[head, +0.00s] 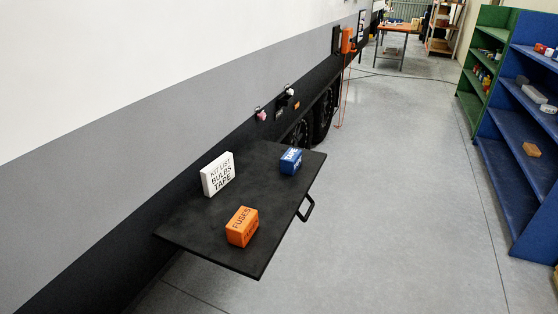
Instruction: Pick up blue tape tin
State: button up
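The blue tape tin (291,161) is a small blue box with white lettering. It sits on the far part of a black fold-out shelf (200,238) on the side of the caravan. A white box (218,174) lettered "KIT LIST: BULBS TAPE" stands on the shelf to the left of the tin. An orange box (242,227) lettered "FUSES" sits nearer, toward the front edge. The tin stands apart from both. My gripper is not in view.
A black handle (307,209) sticks out from the shelf's right edge. The grey floor (400,200) to the right is clear. A blue shelving unit (510,185) and a green one (470,104) stand at the right.

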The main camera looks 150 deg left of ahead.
aim_at(291, 160)
jog(key=z, duration=0.35)
jog(key=k, duration=0.2)
jog(key=u, duration=3.05)
jog(key=k, duration=0.3)
jog(key=u, duration=2.05)
jog(key=i, duration=0.35)
jog(key=z, duration=0.05)
